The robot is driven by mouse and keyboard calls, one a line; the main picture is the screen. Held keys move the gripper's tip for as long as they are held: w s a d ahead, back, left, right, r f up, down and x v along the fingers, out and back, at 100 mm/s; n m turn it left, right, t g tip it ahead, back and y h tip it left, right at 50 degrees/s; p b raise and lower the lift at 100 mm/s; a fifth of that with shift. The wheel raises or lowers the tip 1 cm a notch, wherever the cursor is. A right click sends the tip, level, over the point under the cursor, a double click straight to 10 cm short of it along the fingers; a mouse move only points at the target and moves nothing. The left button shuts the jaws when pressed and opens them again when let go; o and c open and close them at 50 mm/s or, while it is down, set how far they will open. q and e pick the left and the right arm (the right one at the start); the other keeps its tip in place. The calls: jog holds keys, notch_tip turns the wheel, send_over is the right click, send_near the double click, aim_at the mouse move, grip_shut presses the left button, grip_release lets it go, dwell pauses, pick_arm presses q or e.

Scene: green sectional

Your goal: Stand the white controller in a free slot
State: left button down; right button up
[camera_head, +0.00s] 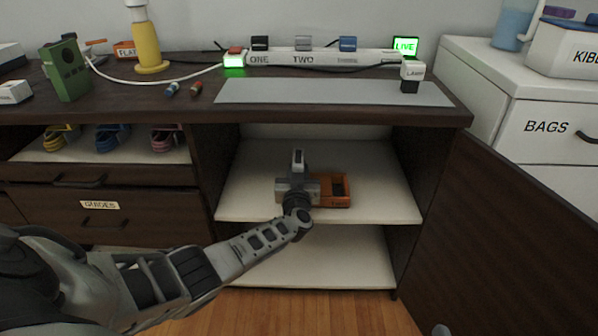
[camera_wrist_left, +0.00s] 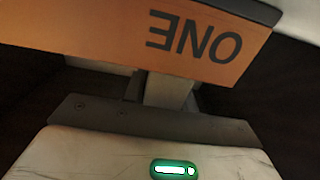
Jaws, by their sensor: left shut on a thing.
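An orange holder (camera_head: 341,203) with dark openings sits on the cabinet's upper shelf. My left gripper (camera_head: 298,178) is at its left side and covers part of it. In the left wrist view an orange face marked ONE (camera_wrist_left: 195,45) appears upside down, close ahead. My left gripper (camera_wrist_left: 165,100) is shut on a pale piece, which I take to be the white controller (camera_wrist_left: 168,92). Most of it is hidden. In the head view a pale grey upright piece shows above the gripper; whether it belongs to the controller is unclear.
The shelf (camera_head: 385,205) is clear right of the holder. The countertop (camera_head: 420,108) is close above, and an open dark door (camera_head: 520,230) stands at right. A power strip (camera_head: 330,59) with plugs, a green device (camera_head: 66,70) and a yellow bottle (camera_head: 148,48) are on top.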

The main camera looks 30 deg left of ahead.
pick_arm(q)
jog(key=shift+r, duration=0.1)
jog(key=c, duration=1.1)
grip_release()
jog(key=shift+o, duration=0.2)
jog(key=shift+s+d, duration=0.1)
pick_arm(e)
jog(key=shift+r, duration=0.15)
pick_arm(q)
jog(key=shift+s+d+p, duration=0.15)
jog(key=shift+s+p, duration=0.05)
jog(key=shift+p, duration=0.2)
jog(key=p+v, duration=0.3)
jog(key=v, duration=0.2)
jog(key=shift+r+p, duration=0.25)
jog(key=shift+p, duration=0.1)
jog(key=p+v, duration=0.3)
jog(key=v, duration=0.7)
jog(key=shift+f+p, duration=0.25)
jog(key=shift+p, duration=0.1)
pick_arm(e)
jog(key=shift+s+d+f+n+g+h, duration=0.1)
jog(key=shift+d+f+n+g+h, duration=0.1)
jog(key=shift+d+f+g+h, duration=0.45)
jog(key=shift+s+d+f+n+g+h, duration=0.1)
jog(key=shift+d+f+n+g+h, duration=0.2)
jog(key=shift+f, duration=0.5)
jog(key=shift+s+d+f+n+g+h, duration=0.1)
jog(key=shift+d+f+g+h, duration=0.15)
jog(key=shift+f+g+h, duration=0.35)
